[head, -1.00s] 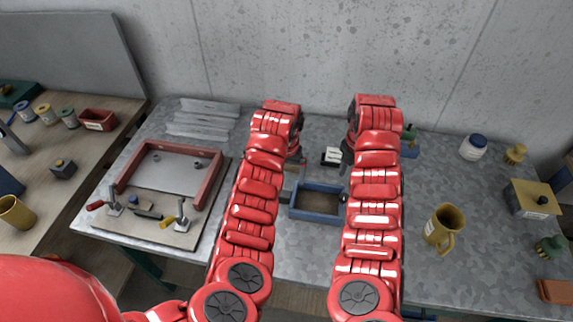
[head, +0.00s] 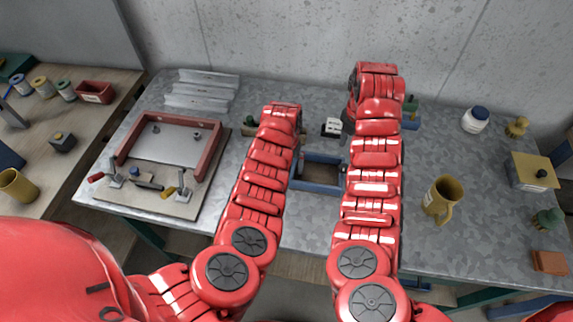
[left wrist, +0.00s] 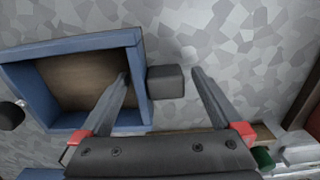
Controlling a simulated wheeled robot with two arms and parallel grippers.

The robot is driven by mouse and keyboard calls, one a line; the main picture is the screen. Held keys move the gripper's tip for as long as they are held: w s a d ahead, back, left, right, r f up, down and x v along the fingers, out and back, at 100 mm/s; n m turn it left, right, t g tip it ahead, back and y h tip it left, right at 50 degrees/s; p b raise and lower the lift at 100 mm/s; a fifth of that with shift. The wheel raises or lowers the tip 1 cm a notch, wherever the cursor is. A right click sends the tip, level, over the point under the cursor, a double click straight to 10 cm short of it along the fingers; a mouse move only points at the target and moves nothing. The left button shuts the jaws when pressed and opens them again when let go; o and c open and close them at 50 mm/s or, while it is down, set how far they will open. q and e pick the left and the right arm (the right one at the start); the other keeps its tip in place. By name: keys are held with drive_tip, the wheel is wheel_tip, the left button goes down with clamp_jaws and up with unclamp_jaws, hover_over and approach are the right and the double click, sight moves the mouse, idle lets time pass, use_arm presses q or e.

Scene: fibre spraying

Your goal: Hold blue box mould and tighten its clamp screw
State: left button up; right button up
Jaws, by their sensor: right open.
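The blue box mould (head: 318,188) lies on the grey table between my two arms. In the left wrist view the blue mould (left wrist: 75,45) is an open box with a brown floor. A dark block (left wrist: 165,82) stands at its side, and a round dark knob (left wrist: 10,116) shows at its other end. My left gripper (left wrist: 160,78) is open, with one finger over the box and the other beyond the block; no contact shows. My right gripper (head: 346,125) is open, above the table past the mould's right end, and partly hidden by its own arm.
A red-framed tray (head: 205,160) with toggle clamps is at the left. A mustard mug (head: 441,200) stands to the right of my right arm. A small white block (head: 331,127) stands behind the mould. The table between the mug and the white jar (head: 475,120) is clear.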

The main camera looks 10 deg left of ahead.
use_arm(q)
clamp_jaws()
use_arm(e)
drive_tip(key=o, duration=0.3)
drive_tip(key=shift+o, duration=0.2)
drive_tip(key=w+a+f+n+y, duration=0.1)
drive_tip(key=w+a+n+y, duration=0.15)
drive_tip(key=a, duration=0.25)
wheel_tip(320, 180, up, 3)
drive_tip(key=n+h, duration=0.3)
drive_tip(key=n, duration=0.5)
hover_over(344, 166)
drive_tip(key=shift+y, duration=0.25)
wheel_tip(344, 166, down, 10)
drive_tip(key=shift+a+f, duration=0.15)
drive_tip(key=shift+f, duration=0.7)
